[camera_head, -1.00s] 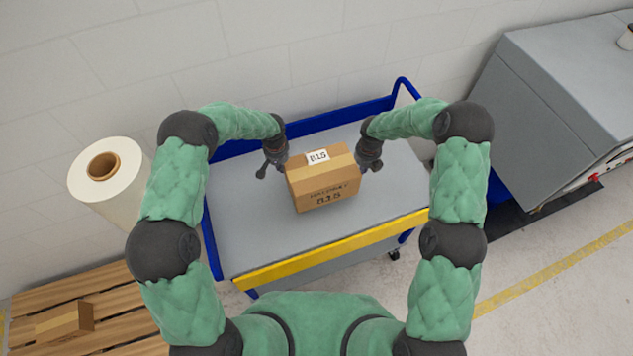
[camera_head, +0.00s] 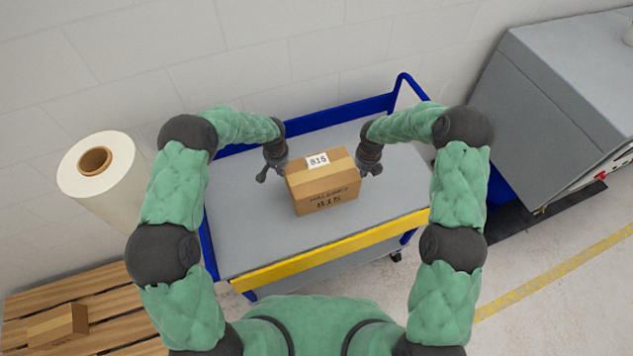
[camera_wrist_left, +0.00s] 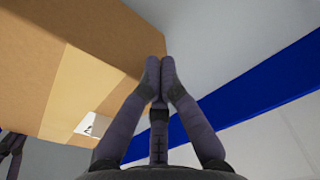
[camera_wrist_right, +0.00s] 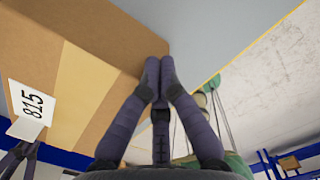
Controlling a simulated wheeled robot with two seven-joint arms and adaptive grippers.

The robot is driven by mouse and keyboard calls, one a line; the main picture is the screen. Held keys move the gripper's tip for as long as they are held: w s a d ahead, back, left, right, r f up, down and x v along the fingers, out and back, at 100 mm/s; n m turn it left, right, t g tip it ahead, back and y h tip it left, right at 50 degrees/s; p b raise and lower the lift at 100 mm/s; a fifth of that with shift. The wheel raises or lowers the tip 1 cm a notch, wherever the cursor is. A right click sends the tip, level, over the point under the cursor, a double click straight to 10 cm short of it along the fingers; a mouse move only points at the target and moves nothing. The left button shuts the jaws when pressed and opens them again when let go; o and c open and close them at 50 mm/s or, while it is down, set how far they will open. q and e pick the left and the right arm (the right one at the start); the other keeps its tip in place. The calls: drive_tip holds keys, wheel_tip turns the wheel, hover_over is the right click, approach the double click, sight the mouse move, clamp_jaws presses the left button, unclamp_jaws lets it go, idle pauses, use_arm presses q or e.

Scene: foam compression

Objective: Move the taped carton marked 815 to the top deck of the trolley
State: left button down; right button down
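The brown taped carton (camera_head: 322,188) has a white label reading 815 on top and 815 printed on its front. It is upright over the grey top deck (camera_head: 250,235) of the blue trolley; I cannot tell if it rests on it. My left gripper (camera_head: 266,174) is at its left side and my right gripper (camera_head: 374,167) at its right side. In the left wrist view the fingertips (camera_wrist_left: 160,72) are together by the carton's edge. In the right wrist view the fingertips (camera_wrist_right: 159,72) are also together beside the carton. Neither has the carton between its fingers.
The trolley has a blue rim and a yellow front edge (camera_head: 330,250). A roll of pale film (camera_head: 112,190) stands left. Another carton (camera_head: 60,325) lies on a wooden pallet (camera_head: 110,310) at lower left. A grey machine (camera_head: 560,110) stands right. Bare deck surrounds the carton.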

use_arm(q)
drive_tip(key=shift+s+d+f, duration=0.15)
drive_tip(key=shift+d+f, duration=0.05)
drive_tip(key=shift+f, duration=0.1)
drive_tip(key=c, duration=1.5)
unclamp_jaws()
drive_tip(key=shift+a+r, duration=0.1)
drive_tip(key=shift+a, duration=0.4)
use_arm(e)
drive_tip(key=shift+d+f, duration=0.15)
drive_tip(key=shift+d, duration=0.15)
drive_tip(key=c, duration=1.5)
unclamp_jaws()
drive_tip(key=shift+d, duration=0.1)
use_arm(q)
drive_tip(key=shift+a, duration=0.1)
drive_tip(key=shift+r, duration=0.1)
